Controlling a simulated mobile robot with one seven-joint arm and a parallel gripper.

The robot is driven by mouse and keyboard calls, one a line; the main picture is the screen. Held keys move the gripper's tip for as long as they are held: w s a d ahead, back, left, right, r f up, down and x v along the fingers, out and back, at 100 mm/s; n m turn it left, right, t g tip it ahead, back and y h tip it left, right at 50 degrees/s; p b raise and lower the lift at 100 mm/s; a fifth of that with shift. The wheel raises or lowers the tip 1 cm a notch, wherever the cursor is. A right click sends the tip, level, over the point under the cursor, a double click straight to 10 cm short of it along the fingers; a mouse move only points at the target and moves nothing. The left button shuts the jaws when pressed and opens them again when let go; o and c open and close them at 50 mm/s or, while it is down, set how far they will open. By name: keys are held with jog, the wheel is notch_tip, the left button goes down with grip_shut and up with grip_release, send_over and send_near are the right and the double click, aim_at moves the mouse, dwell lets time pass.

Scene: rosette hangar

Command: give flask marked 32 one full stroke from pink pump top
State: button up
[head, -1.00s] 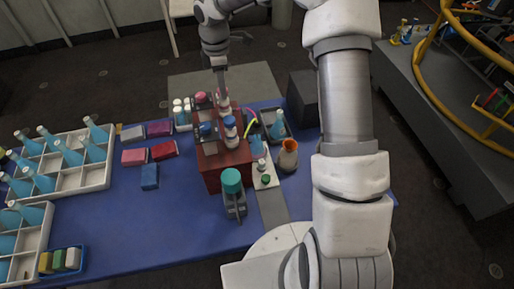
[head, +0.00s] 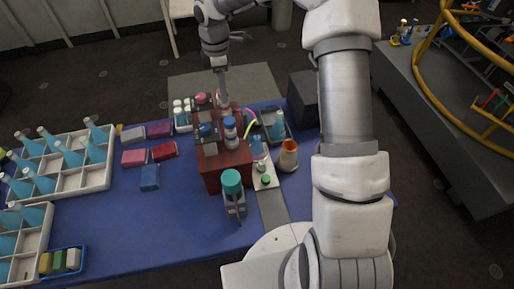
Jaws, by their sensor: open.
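My gripper (head: 222,97) points down at the back of the dark red box (head: 228,170); its fingers are small and partly hidden, and they look open. A pink pump top (head: 201,98) shows just left of it on the box. A white container sits right under the fingers, its top covered. A small flask (head: 259,149) with bluish content stands right of the box, on a pale plate (head: 266,182). Its marking is too small to read, so I cannot confirm it is 32.
Blue-topped bottles (head: 230,127) and a teal-topped one (head: 231,182) stand on and before the box. An orange-rimmed vessel (head: 288,155) stands right of the plate. White racks (head: 75,180) of blue flasks are at left. The blue table (head: 185,215) is clear at front centre.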

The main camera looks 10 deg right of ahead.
jog(key=shift+r+p, duration=2.65)
jog(key=shift+r, duration=0.8)
